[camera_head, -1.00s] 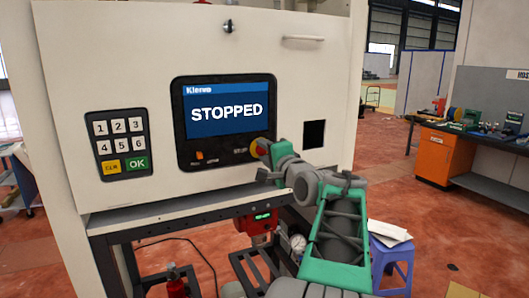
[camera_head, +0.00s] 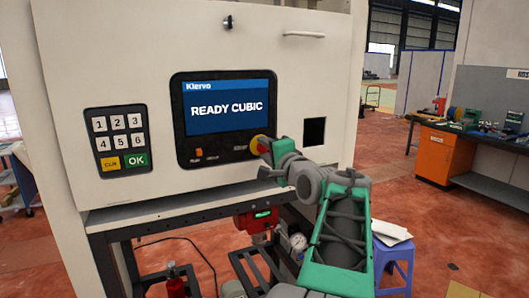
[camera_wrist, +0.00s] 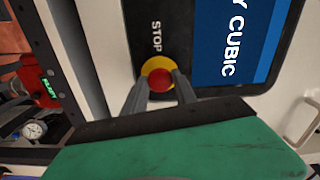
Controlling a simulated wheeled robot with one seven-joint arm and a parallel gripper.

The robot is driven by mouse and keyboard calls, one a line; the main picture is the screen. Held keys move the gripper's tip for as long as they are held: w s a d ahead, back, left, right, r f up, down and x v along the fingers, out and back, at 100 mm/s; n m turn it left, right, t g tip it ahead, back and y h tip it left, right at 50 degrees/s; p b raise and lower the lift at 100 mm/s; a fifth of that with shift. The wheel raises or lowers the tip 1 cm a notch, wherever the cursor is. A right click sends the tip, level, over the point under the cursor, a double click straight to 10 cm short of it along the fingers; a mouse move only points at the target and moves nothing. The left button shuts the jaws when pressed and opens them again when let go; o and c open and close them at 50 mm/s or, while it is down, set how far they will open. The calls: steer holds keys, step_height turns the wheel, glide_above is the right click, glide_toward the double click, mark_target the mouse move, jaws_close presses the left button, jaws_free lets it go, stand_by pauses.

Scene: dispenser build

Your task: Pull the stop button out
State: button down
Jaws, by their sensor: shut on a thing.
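The stop button (camera_wrist: 160,78) is a red knob on a yellow ring, next to the word STOP on the black panel in the wrist view. In the head view its yellow edge (camera_head: 255,143) shows at the panel's lower right, partly hidden by my gripper. My gripper (camera_wrist: 161,88) has its two grey fingers on either side of the red knob and is shut on it. The fingers hide part of the ring. The screen (camera_head: 228,107) reads READY CUBIC.
A keypad (camera_head: 119,142) is left of the panel. A dark square opening (camera_head: 314,131) is to the right of my gripper. A red device (camera_wrist: 38,83) and a gauge (camera_wrist: 34,130) are below the cabinet. A blue stool (camera_head: 393,262) stands on the floor.

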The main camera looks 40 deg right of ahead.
steer(key=shift+f, duration=0.1)
steer(key=c, duration=1)
jaws_free()
steer(key=shift+s, duration=0.1)
steer(key=shift+s, duration=0.1)
steer(key=b+v, duration=0.2)
steer(key=v, duration=0.5)
steer(key=shift+s+a, duration=0.2)
steer(key=shift+s, duration=0.15)
